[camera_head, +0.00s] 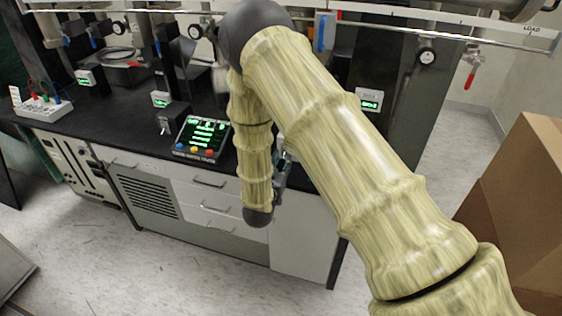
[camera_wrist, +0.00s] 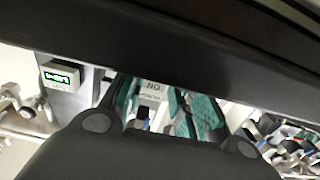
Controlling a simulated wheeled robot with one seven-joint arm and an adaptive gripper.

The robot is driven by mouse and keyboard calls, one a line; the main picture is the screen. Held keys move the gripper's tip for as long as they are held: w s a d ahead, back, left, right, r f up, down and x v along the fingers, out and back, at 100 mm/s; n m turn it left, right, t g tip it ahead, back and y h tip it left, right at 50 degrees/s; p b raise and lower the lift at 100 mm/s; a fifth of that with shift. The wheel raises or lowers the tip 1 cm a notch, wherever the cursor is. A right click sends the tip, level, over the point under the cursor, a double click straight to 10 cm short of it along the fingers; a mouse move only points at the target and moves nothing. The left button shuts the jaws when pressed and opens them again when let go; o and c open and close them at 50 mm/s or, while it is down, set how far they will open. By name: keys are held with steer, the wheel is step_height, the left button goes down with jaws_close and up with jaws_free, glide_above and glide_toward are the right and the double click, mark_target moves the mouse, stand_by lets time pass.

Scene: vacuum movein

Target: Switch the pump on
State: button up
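I cannot pick out the pump or its switch for certain. In the wrist view a white label reading "ON" (camera_wrist: 152,88) shows between the two finger links of my gripper, with dark and teal shapes around it. My gripper (camera_head: 282,168) is mostly hidden behind my own arm in the head view, close to the bench's front edge. I cannot see anything held.
A black bench (camera_head: 130,132) carries a control box (camera_head: 203,139) with a green display and coloured buttons. Small green readouts (camera_head: 160,99) stand behind it. A white box with cables (camera_head: 42,105) is at the left. A cardboard box (camera_head: 520,190) stands at the right.

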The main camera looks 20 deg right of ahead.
mark_target(284, 153)
jaws_close()
steer(key=shift+r, duration=0.2)
steer(key=shift+r+g+p, duration=0.15)
steer(key=shift+g+p, duration=0.15)
steer(key=shift+p, duration=0.1)
steer(key=r+g+y+p, duration=0.1)
steer(key=g+p, duration=0.1)
steer(key=shift+r+y+p, duration=0.2)
steer(key=shift+y+p, duration=0.2)
steer(key=shift+w+r+g+y+p, duration=0.1)
steer(key=shift+r+g+y+p, duration=0.35)
steer(key=shift+g+p, duration=0.55)
steer(key=shift+w+d+r+g+y+p, duration=0.1)
steer(key=shift+g+y+p, duration=0.5)
steer(key=shift+p, duration=0.45)
